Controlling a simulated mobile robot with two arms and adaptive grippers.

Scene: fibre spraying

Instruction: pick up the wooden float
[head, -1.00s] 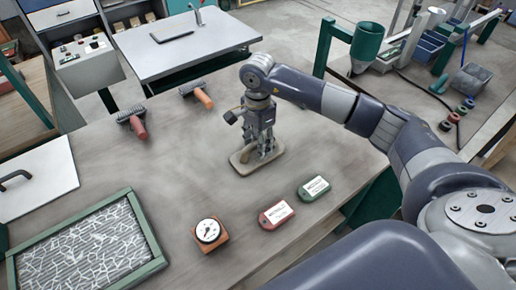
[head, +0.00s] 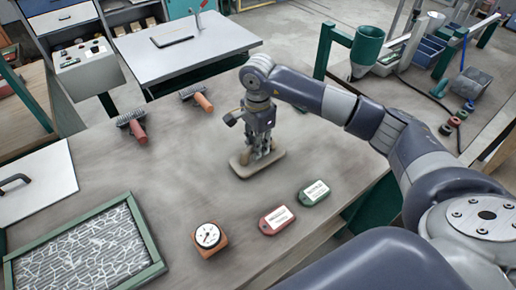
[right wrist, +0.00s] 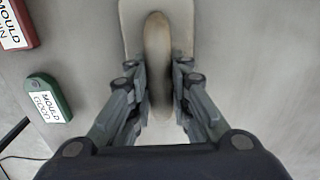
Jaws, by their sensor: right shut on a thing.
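The wooden float (head: 240,167) is a flat, pale brown board with rounded corners and a raised handle. It is on or just above the grey worktable in the head view. My right gripper (head: 258,150) points down over it. In the right wrist view the gripper (right wrist: 160,95) has its fingers on both sides of the float's long handle (right wrist: 157,45), shut on it. The float's board (right wrist: 130,12) shows beneath the handle. Whether the board touches the table cannot be told. My left gripper is not in view.
A red tag block (head: 276,220) and a green one (head: 313,193) lie in front of the gripper, beside a dial gauge (head: 209,238). A green-framed screen (head: 85,250) lies front left. The table (head: 185,165) left of the float is clear.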

